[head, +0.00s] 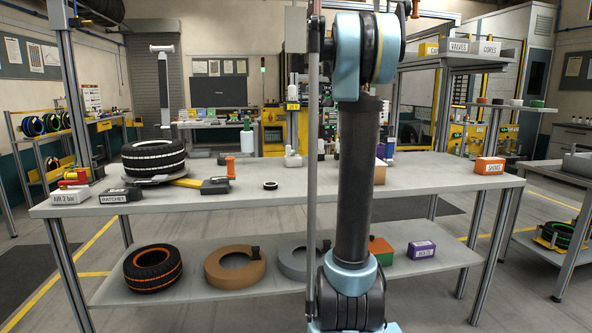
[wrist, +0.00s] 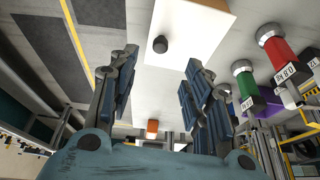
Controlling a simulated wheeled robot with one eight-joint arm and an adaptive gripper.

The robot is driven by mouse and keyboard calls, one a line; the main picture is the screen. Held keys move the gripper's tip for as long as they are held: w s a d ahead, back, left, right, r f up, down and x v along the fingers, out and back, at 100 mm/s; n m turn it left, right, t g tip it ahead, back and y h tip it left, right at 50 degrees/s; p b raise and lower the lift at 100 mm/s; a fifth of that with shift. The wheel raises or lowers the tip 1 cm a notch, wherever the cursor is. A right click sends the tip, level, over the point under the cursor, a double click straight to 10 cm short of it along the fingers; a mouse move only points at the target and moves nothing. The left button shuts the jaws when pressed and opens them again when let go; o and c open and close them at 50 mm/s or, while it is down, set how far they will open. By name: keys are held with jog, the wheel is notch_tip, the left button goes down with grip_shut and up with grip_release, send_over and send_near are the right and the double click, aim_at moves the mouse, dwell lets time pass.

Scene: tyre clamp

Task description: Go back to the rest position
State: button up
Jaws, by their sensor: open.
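My gripper (wrist: 161,58) shows in the wrist view with its two blue-grey fingers spread wide apart and nothing between them. It is outside the head view, where my arm stands upright in front of the workbench (head: 261,204). A black tyre with white bands (head: 154,158) lies flat on a support at the bench's left end. In the wrist view a pale block (wrist: 190,30) with a dark round knob (wrist: 160,44) lies beyond the fingertips, apart from them.
The lower shelf holds an orange-striped tyre (head: 152,269) and a brown ring (head: 234,268). My arm hides part of the bench.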

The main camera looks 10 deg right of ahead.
jog(key=s+a+f+n+y, duration=0.1)
jog(key=s+a+f+n, duration=0.5)
jog(key=s+f, duration=0.5)
jog(key=s+a+f+n+t+y, duration=0.1)
jog(key=s+a+f+n, duration=0.5)
jog(key=s+f, duration=0.6)
jog(key=s+a+f+n+t+y, duration=0.1)
jog(key=s+a+f+n, duration=0.5)
jog(key=s+f, duration=0.6)
jog(key=shift+s+a+n+y, duration=0.4)
jog(key=shift+s+a+y, duration=0.3)
jog(key=shift+y, duration=0.1)
jog(key=shift+w, duration=0.1)
